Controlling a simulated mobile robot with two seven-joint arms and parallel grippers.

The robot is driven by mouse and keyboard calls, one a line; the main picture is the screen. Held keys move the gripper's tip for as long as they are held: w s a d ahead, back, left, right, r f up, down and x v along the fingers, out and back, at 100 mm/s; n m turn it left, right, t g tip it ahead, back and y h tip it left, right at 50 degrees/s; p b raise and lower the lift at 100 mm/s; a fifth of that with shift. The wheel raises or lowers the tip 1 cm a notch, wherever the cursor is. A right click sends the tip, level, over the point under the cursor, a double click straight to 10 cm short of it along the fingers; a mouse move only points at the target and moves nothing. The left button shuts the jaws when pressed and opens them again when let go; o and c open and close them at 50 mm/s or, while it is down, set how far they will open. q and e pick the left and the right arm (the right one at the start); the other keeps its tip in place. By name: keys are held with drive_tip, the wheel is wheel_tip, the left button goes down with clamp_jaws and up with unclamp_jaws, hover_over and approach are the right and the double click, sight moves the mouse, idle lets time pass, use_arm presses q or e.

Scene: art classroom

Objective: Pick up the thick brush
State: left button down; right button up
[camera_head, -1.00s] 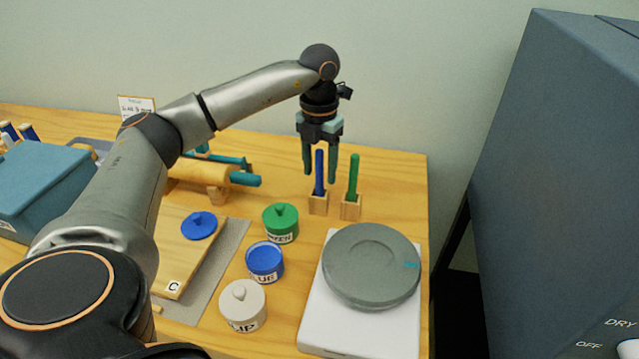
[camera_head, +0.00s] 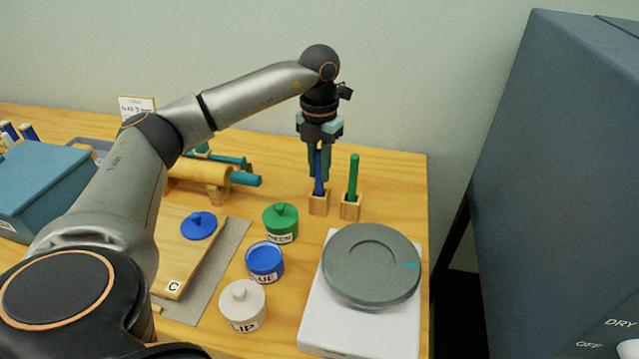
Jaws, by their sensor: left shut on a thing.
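Two upright brushes stand in small wooden holders at the right back of the table. One has a blue handle (camera_head: 318,186) and one a green handle (camera_head: 353,178). I cannot tell for sure which of them is the thick brush. My left gripper (camera_head: 319,174) points straight down and is shut on the blue brush, near the top of its handle. The foot of the blue brush is inside its wooden holder (camera_head: 319,203). The green brush stands apart, just to the right, in its own holder (camera_head: 350,208). My right gripper is out of view.
A green-lidded jar (camera_head: 280,223), an open-topped blue jar (camera_head: 265,262) and a white jar (camera_head: 243,306) stand in front. A grey turntable (camera_head: 371,266) is at right. A wooden roller (camera_head: 205,176) lies left. A large blue-grey cabinet (camera_head: 570,180) rises beyond the table's right edge.

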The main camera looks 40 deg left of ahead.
use_arm(q)
wheel_tip(320, 180, up, 9)
drive_tip(key=shift+r+p, duration=0.15)
drive_tip(key=shift+p, duration=0.6)
drive_tip(key=shift+r, duration=0.4)
